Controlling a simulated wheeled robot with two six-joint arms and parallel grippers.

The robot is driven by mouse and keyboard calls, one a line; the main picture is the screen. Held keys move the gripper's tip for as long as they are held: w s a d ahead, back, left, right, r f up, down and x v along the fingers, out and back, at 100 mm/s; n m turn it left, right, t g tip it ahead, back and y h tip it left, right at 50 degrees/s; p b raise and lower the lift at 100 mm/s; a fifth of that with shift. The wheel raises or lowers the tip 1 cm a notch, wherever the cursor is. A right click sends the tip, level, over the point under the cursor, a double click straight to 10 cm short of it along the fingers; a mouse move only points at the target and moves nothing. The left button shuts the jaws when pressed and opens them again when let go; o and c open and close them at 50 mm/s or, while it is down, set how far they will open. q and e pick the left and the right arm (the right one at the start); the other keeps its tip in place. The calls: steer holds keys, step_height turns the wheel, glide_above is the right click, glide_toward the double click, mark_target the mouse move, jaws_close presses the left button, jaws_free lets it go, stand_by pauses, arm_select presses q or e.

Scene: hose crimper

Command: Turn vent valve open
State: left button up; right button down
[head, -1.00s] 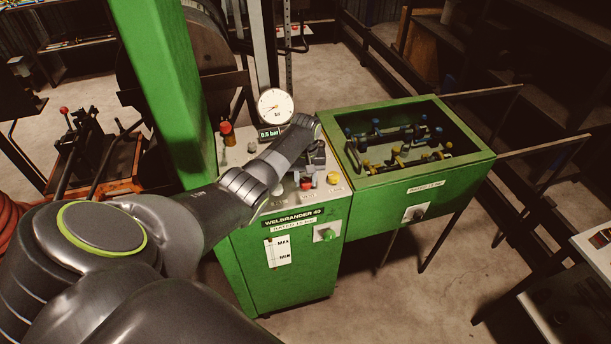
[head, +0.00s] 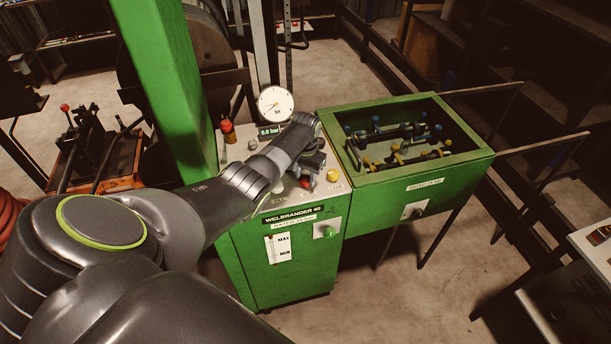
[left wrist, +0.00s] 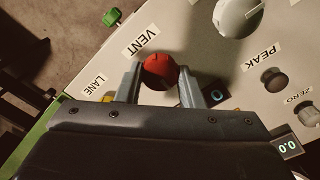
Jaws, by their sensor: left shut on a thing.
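The vent valve is a red round knob (left wrist: 159,72) by the VENT label in the left wrist view. In the head view the red knob (head: 306,182) shows on the top panel of the green machine, partly behind my gripper. My left gripper (left wrist: 164,76) has one finger on each side of the knob and is shut on it. In the head view the left gripper (head: 314,164) is partly hidden by its own arm. The digital display (head: 269,131) below the round pressure gauge (head: 276,104) reads 0.0 bar. My right gripper is not in view.
A yellow knob (head: 333,176) sits close to the right of the vent knob. PEAK (left wrist: 273,79) and ZERO (left wrist: 306,109) buttons are on the same panel. A green open bin (head: 421,187) with fittings adjoins the machine. A green post (head: 170,90) rises beside my arm.

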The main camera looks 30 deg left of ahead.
mark_target(305, 178)
arm_select(q)
steer(key=shift+w+r, duration=0.1)
steer(key=o, duration=1)
steer(key=shift+r, duration=0.1)
steer(key=shift+r, duration=0.3)
step_height(305, 178, up, 17)
steer(key=b, duration=0.2)
steer(key=shift+f+b, duration=0.2)
steer(key=shift+b, duration=0.15)
steer(key=shift+f, duration=0.1)
